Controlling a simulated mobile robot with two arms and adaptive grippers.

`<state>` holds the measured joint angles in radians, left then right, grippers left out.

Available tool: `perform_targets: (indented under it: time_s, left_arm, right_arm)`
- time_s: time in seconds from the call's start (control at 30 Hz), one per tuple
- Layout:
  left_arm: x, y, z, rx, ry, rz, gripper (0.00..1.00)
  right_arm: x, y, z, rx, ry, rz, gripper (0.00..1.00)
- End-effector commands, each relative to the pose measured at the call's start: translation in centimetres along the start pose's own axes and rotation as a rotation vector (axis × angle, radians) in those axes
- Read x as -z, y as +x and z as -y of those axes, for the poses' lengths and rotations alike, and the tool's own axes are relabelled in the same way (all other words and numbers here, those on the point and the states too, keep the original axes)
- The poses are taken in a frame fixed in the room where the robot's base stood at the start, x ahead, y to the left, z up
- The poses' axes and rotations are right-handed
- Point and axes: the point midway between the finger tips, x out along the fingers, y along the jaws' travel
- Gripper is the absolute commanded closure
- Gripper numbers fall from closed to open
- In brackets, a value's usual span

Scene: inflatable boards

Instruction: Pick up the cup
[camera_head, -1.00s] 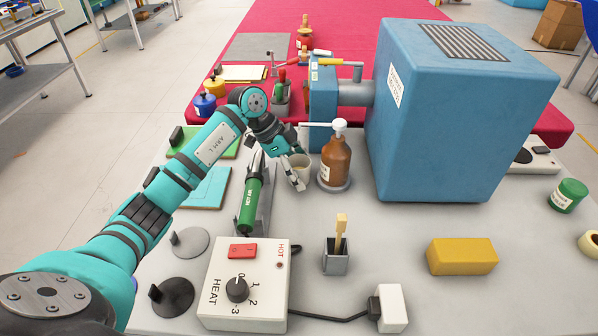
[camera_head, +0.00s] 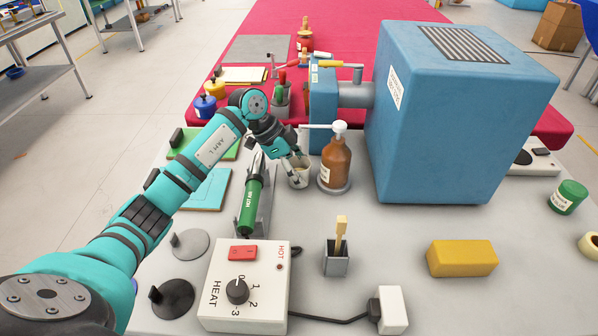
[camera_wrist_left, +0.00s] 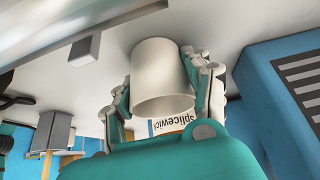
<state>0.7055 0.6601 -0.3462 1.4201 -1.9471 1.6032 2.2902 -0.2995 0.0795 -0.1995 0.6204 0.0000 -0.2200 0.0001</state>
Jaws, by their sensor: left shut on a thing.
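The cup (camera_head: 300,178) is a small off-white cup just left of the brown pump bottle (camera_head: 335,166). My left gripper (camera_head: 296,168) is shut on it, with its fingers at the cup's sides. In the left wrist view the cup (camera_wrist_left: 161,75) sits between the two fingers of the gripper (camera_wrist_left: 165,88), one on each side. I cannot tell whether the cup touches the grey table (camera_head: 400,225) or is slightly above it. My right gripper is not in view.
A heater control box (camera_head: 245,300), a brush holder (camera_head: 336,260) and a yellow block (camera_head: 461,258) are in front.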

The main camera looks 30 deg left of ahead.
Motion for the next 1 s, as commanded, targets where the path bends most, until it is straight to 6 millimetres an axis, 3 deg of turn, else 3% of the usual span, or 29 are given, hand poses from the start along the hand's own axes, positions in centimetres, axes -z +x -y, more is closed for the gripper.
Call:
perform_targets:
  time_s: [0.37, 1.0]
  left_arm:
    - [0.8, -1.4, 0.0, -0.001, 0.000, 0.001, 0.88]
    - [-4.2, -3.8, 5.2, 0.001, -0.003, 0.000, 0.88]
  right_arm:
    - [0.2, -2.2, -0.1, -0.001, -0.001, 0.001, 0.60]
    - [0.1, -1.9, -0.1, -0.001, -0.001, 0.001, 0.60]
